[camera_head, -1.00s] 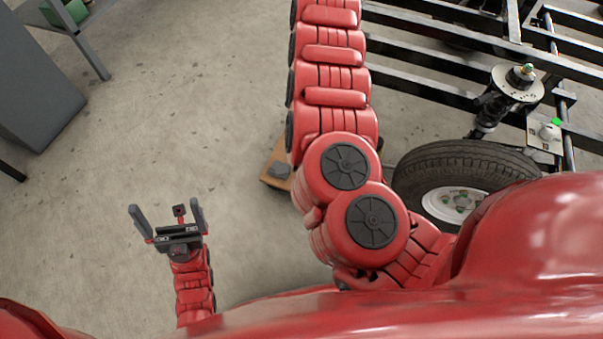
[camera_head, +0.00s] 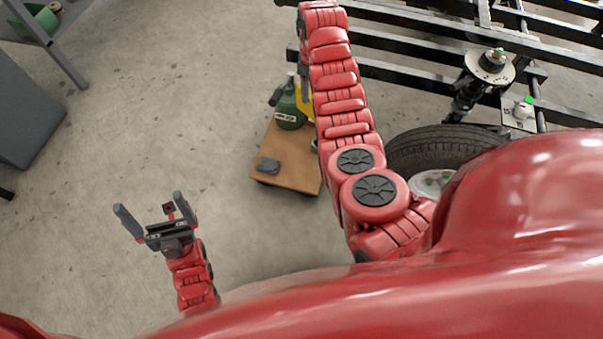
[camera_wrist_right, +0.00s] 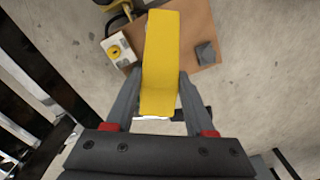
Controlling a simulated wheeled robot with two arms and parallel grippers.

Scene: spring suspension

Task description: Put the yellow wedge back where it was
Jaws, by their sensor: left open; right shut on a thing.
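The yellow wedge (camera_wrist_right: 160,65) is between the two fingers of my right gripper (camera_wrist_right: 158,98) in the right wrist view. The gripper is shut on it, and the wedge's long body reaches away from the fingers, in front of a wooden board (camera_wrist_right: 198,22). My left gripper (camera_head: 156,217) is open and empty at the lower left, over bare floor. The wedge's former place cannot be told from these frames.
The low wooden board (camera_head: 292,172) carries a dark grey block (camera_head: 268,166) and a green bottle (camera_head: 290,112); a yellow object (camera_head: 306,100) is partly behind my arm. A white box with a yellow knob (camera_wrist_right: 118,50) lies beside the wedge. A tyre (camera_head: 440,150) and black frame stand right.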

